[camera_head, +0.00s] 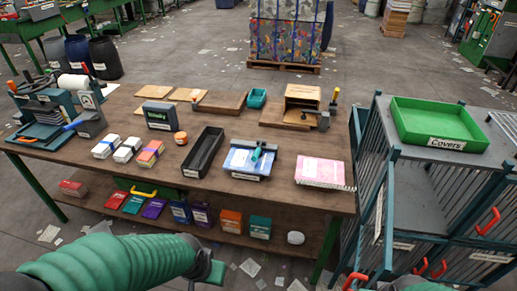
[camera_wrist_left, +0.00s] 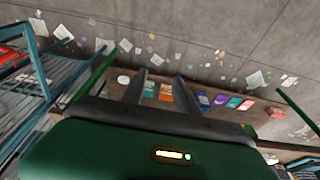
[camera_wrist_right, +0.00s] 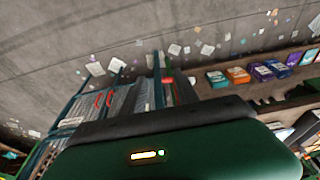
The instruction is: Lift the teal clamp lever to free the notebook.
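A blue and white notebook (camera_head: 238,160) lies under the clamp. My left gripper (camera_head: 207,271) is low in front of the bench, well apart from the lever; in the left wrist view its two fingers (camera_wrist_left: 161,88) are spread with nothing between them. My right gripper's fingers (camera_wrist_right: 170,85) show in the right wrist view, apart and empty, facing the floor and rack. In the head view only a bit of my right arm shows at the bottom edge.
A black tray (camera_head: 203,153) lies left of the clamp, and a pink notebook (camera_head: 320,172) lies right of it. A green Covers tray (camera_head: 437,125) sits on the rack at right. Several coloured books (camera_head: 180,211) fill the lower shelf. The bench's front edge lies between my arms and the clamp.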

